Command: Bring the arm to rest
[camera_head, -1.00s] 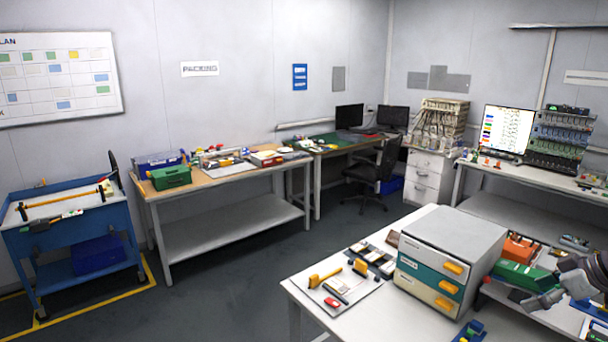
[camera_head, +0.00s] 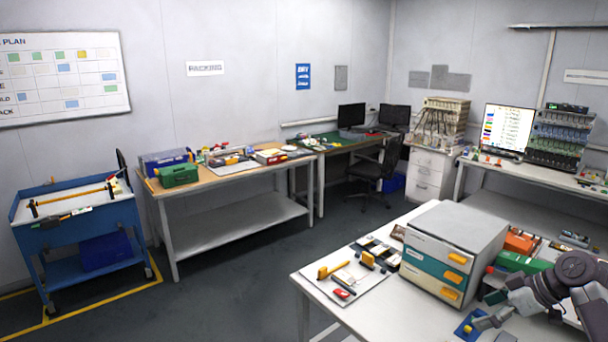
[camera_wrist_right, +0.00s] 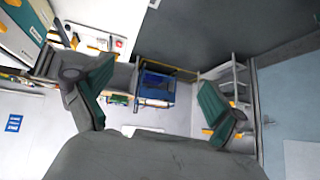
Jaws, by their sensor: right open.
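My right arm (camera_head: 562,282) comes in at the lower right of the head view, beside the drawer cabinet and over the near white table. Its gripper (camera_head: 484,323) points left, in front of the cabinet's right side; its fingers are small and hard to make out there. In the right wrist view the gripper (camera_wrist_right: 155,82) has its two green-padded fingers spread wide apart, with nothing between them. My left gripper is in neither view.
A drawer cabinet (camera_head: 448,254) with yellow handles stands close left of the gripper on the white table (camera_head: 385,318). A tool mat (camera_head: 318,287) lies left of it. Green (camera_head: 522,262) and orange (camera_head: 520,241) items are behind the arm. The floor (camera_head: 235,300) left of the table is clear.

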